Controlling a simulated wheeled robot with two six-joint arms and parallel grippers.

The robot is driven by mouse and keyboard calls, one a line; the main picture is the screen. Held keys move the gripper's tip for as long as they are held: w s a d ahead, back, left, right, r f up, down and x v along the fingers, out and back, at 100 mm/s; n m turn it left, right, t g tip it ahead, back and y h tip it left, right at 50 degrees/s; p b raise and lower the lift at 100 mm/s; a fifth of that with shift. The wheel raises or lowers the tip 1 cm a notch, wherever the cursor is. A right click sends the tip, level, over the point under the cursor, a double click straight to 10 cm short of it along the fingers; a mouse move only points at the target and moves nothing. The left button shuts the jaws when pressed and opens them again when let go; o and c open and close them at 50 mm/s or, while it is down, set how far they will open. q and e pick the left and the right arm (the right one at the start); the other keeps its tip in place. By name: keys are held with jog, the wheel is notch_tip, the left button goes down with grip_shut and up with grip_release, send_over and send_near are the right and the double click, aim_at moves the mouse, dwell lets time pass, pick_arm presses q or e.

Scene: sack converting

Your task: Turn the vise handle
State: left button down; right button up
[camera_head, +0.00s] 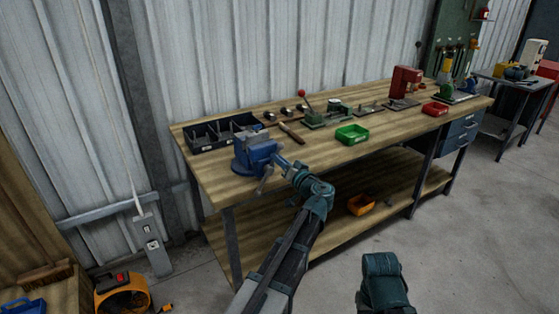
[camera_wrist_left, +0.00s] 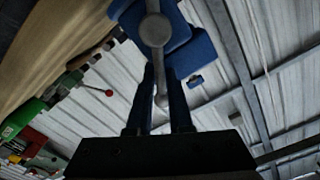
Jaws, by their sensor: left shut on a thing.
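The blue vise (camera_head: 255,150) is mounted at the left front corner of the wooden workbench (camera_head: 330,155). Its grey screw end and handle (camera_head: 265,180) face the front edge. My left gripper (camera_head: 281,161) reaches in from the front right, close against the vise. In the left wrist view the blue vise body (camera_wrist_left: 190,55) is at the top, and the grey vise handle (camera_wrist_left: 160,98) runs down from the round screw end. The dark fingers of my left gripper (camera_wrist_left: 162,90) are shut on this handle. In the head view the arm partly hides the grip.
A black divided bin (camera_head: 222,135) stands behind the vise. An orange bin (camera_head: 360,204) is on the lower shelf.

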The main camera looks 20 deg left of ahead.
pick_arm(q)
jog(key=shift+d+f, duration=0.1)
dwell(0.6)
notch_tip(320, 180, down, 7)
jog(key=w+d+m+b, duration=0.1)
jog(key=m+b, duration=0.6)
jog(key=m, duration=1)
jog(key=shift+w+f+m, duration=0.2)
jog(key=shift+w+m, duration=0.05)
jog(key=shift+m, duration=0.05)
jog(key=shift+d, duration=0.1)
jog(key=c, duration=0.8)
grip_release()
jog(key=shift+s, duration=0.1)
